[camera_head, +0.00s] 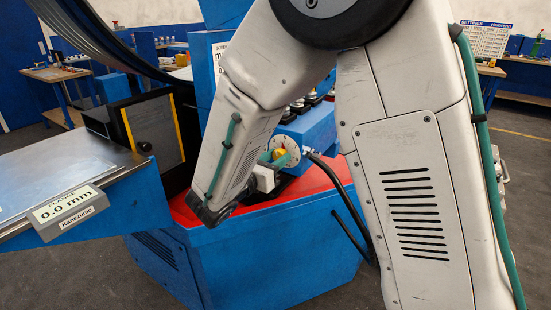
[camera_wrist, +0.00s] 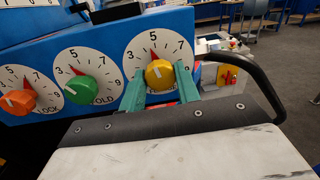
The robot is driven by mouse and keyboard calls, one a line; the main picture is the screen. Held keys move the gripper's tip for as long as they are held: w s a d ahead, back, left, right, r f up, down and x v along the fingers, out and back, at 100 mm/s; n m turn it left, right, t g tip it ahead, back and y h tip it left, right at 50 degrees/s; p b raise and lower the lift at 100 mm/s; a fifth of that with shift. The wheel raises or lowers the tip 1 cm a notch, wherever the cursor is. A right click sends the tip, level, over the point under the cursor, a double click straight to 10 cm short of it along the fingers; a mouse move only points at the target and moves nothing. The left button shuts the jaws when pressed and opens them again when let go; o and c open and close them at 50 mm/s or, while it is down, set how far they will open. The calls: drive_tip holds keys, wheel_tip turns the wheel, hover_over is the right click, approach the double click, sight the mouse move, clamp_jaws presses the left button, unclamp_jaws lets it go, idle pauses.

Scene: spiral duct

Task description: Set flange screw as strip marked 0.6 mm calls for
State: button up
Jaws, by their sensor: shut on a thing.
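The yellow knob (camera_wrist: 157,75) sits on a white numbered dial (camera_wrist: 134,55) on the blue machine; the word under it is mostly hidden. Its red mark is near the 5. My gripper (camera_wrist: 161,84) has its green fingers on both sides of this knob, shut on it. In the head view the gripper (camera_head: 276,160) and yellow knob (camera_head: 280,154) show beside my arm. A plate (camera_head: 70,207) on the metal table's front edge reads 0.0 mm. A white sign (camera_head: 217,60) on the machine is mostly hidden behind my arm. I cannot make out a 0.6 mm strip.
A green knob (camera_wrist: 84,87) marked FOLD and an orange knob (camera_wrist: 19,101) marked LOCK sit left of the yellow one. A black curved bar (camera_wrist: 262,80) lies right of my gripper. A settings chart (camera_head: 486,37) stands far back right.

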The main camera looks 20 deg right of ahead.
drive_tip(key=n, duration=0.4)
drive_tip(key=shift+n, duration=0.3)
drive_tip(key=shift+f+n+t, duration=0.1)
drive_tip(key=shift+n+t, duration=0.3)
drive_tip(key=shift+n, duration=1.4)
drive_tip(key=o, duration=1)
drive_tip(key=shift+c, duration=0.2)
drive_tip(key=v, duration=0.8)
